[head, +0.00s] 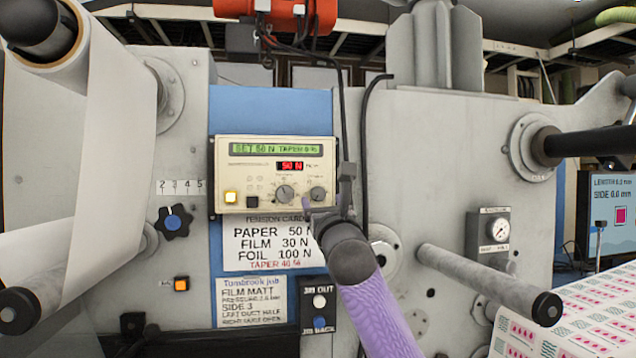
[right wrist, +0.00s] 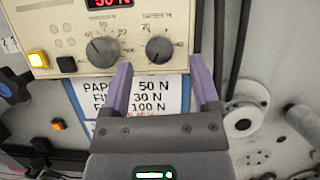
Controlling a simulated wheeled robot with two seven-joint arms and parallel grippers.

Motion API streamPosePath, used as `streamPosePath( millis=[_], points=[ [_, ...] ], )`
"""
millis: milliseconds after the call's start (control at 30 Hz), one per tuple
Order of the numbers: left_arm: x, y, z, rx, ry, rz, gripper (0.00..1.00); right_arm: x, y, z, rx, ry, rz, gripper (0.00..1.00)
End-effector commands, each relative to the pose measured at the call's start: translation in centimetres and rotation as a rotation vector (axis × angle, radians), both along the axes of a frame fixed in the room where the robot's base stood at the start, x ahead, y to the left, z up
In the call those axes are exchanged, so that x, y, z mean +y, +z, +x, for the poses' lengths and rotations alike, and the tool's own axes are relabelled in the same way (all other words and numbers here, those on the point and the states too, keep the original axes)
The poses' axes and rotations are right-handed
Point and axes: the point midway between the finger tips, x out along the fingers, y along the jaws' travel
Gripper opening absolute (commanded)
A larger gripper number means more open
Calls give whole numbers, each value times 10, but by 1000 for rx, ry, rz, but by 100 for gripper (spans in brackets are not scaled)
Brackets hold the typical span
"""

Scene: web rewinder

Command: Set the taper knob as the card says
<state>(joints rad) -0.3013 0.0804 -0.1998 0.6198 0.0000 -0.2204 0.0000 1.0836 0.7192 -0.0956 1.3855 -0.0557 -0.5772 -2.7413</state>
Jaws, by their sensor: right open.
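The cream tension controller (head: 238,160) has a green display that seems to read SET 50 N, TAPER 0 %, and a red display at 50 N. The taper knob (head: 318,194) is the right of two dark round knobs; in the right wrist view the taper knob (right wrist: 159,50) lies ahead between my finger lines. The tension knob (head: 285,193) is to its left. The tension card (head: 230,262) below reads PAPER 50 N, FILM 30 N, FOIL 100 N, TAPER 40 %. My right gripper (head: 328,205) is open and empty, just below and right of the taper knob, apparently apart from it. My left gripper is out of view.
A job card (head: 251,302) reads FILM MATT. A lit yellow button (right wrist: 38,59) is on the controller's left. Dark cables (head: 364,140) hang right of the controller.

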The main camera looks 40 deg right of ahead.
Motion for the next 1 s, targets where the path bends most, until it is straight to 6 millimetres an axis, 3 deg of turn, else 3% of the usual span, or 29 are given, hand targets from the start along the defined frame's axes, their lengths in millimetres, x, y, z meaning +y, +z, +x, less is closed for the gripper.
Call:
streamPosePath(
  millis=[33,167,533,900,1000],
  points=[
    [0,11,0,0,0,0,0,-3,8,8,1,2,4,79],
    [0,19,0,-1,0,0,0,-10,11,19,1,1,3,79],
    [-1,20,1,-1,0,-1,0,-12,10,25,1,2,1,79],
    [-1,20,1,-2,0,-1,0,-12,10,25,2,2,1,2],
    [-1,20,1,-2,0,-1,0,-12,10,25,2,2,1,0]
  ],
)
